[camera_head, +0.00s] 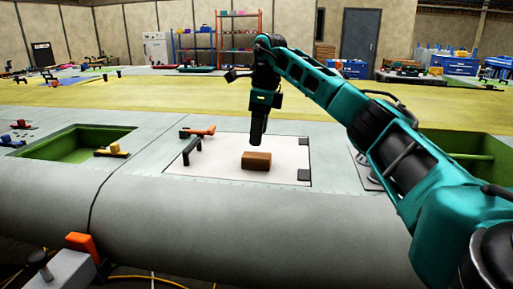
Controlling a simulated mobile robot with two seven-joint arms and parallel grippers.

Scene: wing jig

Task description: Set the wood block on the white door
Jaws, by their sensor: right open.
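The wood block (257,161) is a small brown box. It rests on the white door (220,167), a pale flat panel set in the grey wing surface, right of the panel's middle. My right gripper (258,140) hangs above and just behind the block, pointing down, at the end of the teal arm from the right. It looks clear of the block and holds nothing that I can see. Its fingers are dark and small, and the gap between them is hard to make out. My left gripper is not in view.
A dark handle (192,150) and an orange-red clamp (198,131) sit at the door's left side. Black hinges (304,174) line its right edge. A green recess (75,144) opens at left, another (465,150) at right. A yellow clamp (112,150) lies by the left recess.

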